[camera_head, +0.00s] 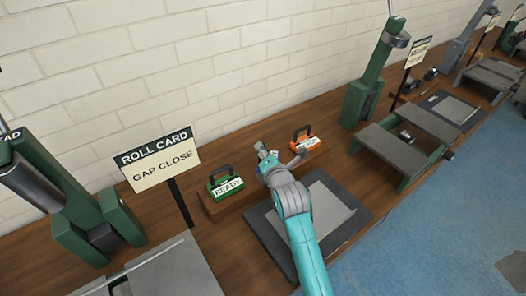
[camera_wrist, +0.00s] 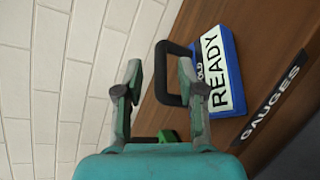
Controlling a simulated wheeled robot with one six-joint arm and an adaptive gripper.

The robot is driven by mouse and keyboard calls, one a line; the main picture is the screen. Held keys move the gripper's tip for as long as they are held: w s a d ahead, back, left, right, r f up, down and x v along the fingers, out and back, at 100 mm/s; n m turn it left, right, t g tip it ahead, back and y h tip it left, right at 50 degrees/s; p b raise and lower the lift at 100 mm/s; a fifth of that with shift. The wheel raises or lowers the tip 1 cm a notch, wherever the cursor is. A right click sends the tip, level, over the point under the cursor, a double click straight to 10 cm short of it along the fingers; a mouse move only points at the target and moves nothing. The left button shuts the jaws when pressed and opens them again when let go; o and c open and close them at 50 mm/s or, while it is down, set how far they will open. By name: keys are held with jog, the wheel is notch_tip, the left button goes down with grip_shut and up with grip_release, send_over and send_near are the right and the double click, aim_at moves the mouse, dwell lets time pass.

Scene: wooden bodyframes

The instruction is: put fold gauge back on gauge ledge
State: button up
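The fold gauge (camera_wrist: 222,70) is a blue block with a white READY label, partly reading "OLD", and a black loop handle (camera_wrist: 160,72). In the wrist view it rests on the brown wooden gauge ledge (camera_wrist: 262,45), whose black strip reads GAUGES. My gripper (camera_wrist: 160,75) is open. Its two fingers stand apart, with one bar of the handle between them and the right finger overlapping the loop. I cannot tell whether a finger touches the handle. In the head view my gripper (camera_head: 266,152) is over the ledge, and my arm mostly hides the blue gauge.
A green READY gauge (camera_head: 226,188) stands left of my gripper and an orange gauge (camera_head: 307,144) stands right. A dark mat with a grey sheet (camera_head: 335,212) lies in front. A ROLL CARD sign (camera_head: 158,162) and green machines flank the area. A brick wall is behind.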

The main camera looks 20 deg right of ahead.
jog(key=v, duration=1.1)
